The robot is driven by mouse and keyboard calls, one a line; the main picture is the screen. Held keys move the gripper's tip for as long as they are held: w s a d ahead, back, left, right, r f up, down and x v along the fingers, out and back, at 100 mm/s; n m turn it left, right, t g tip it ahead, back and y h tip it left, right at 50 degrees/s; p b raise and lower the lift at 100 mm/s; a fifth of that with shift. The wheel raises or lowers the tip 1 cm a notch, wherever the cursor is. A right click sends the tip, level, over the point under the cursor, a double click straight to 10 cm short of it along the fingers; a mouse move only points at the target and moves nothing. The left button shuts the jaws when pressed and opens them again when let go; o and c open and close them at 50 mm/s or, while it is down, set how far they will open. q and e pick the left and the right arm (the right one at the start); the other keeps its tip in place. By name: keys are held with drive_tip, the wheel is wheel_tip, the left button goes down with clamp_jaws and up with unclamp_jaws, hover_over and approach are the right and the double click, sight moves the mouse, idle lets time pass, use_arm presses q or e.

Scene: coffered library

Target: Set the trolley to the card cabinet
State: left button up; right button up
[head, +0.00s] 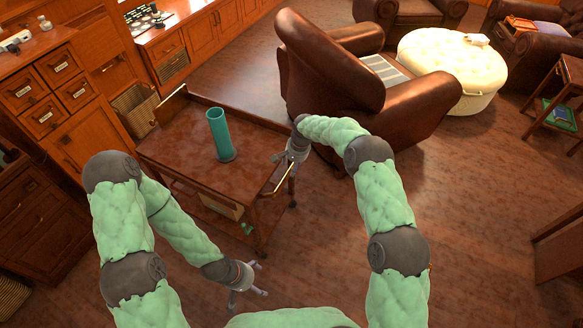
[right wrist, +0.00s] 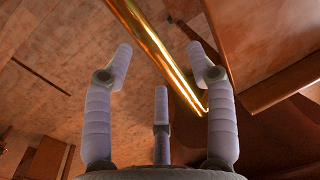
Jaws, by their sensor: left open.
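The trolley (head: 185,160) is a low wooden cart with a reddish-brown top, a lower shelf and brass handles. A teal cylindrical vase (head: 220,135) stands upright on its top. The card cabinet (head: 68,122), with small labelled drawers, stands at the left, close to the trolley's left end. My right gripper (head: 283,160) is at the trolley's right end, beside the brass handle bar (head: 283,179). In the right wrist view, the bar (right wrist: 155,45) runs between my spread fingers; contact cannot be told. My left gripper (head: 256,284) is open and empty, low in front of the trolley.
A brown leather armchair (head: 330,75) stands close behind the trolley's right end. A cream tufted ottoman (head: 455,65) is farther back. A wicker basket (head: 135,108) sits by the cabinets behind the trolley. The floor at the right (head: 470,200) is clear.

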wheel_tip(320, 180, up, 10)
drive_tip(key=s+d, duration=0.1)
drive_tip(key=shift+d+f, duration=0.2)
drive_tip(key=shift+d, duration=0.05)
idle(0.4)
drive_tip(key=s+f+n+y, duration=0.2)
drive_tip(key=s+f, duration=1.4)
drive_tip(key=s, duration=0.2)
drive_tip(key=s+d+f+n, duration=0.1)
drive_tip(key=s+d+f, duration=0.1)
drive_tip(key=s, duration=1.9)
drive_tip(key=shift+f+n+g, duration=0.2)
drive_tip(key=shift+n+g, duration=0.2)
